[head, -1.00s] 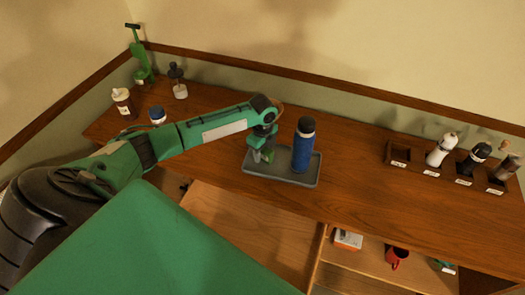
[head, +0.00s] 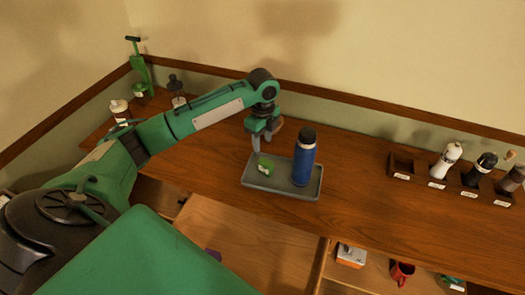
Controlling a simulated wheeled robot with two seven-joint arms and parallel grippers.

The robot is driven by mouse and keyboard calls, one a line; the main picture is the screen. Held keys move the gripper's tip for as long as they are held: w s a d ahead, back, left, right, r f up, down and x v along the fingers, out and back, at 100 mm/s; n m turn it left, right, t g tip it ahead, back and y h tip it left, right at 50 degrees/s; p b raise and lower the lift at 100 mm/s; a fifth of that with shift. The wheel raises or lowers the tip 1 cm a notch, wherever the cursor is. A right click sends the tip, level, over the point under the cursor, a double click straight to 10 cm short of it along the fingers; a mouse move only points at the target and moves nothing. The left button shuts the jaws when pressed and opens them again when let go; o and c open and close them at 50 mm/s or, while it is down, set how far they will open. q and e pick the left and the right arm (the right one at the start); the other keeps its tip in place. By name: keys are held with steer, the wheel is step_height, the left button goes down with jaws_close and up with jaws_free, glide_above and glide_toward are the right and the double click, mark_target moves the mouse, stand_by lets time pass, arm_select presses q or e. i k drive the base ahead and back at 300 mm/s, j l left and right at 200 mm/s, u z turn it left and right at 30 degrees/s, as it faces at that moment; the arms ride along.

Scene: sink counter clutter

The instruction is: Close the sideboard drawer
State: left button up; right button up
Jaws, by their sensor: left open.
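The sideboard drawer (head: 262,248) is pulled out below the counter's front edge, at the bottom middle of the head view. Its wooden floor shows mostly bare, with a small purple thing (head: 213,254) partly hidden by my green body. The drawer's front is hidden. My left gripper (head: 259,146) is open above the counter, over the back left of a grey tray (head: 284,192), away from the drawer. A small green item (head: 265,166) lies on the tray below it, apart from the fingers. My right gripper is not in view.
A blue bottle (head: 304,160) stands upright on the tray. A wooden rack (head: 402,168) with shakers is at the right. Bottles stand at the back left.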

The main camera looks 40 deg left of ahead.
mark_target(275, 258)
steer(key=k+l, duration=1.6)
steer(key=k, duration=0.1)
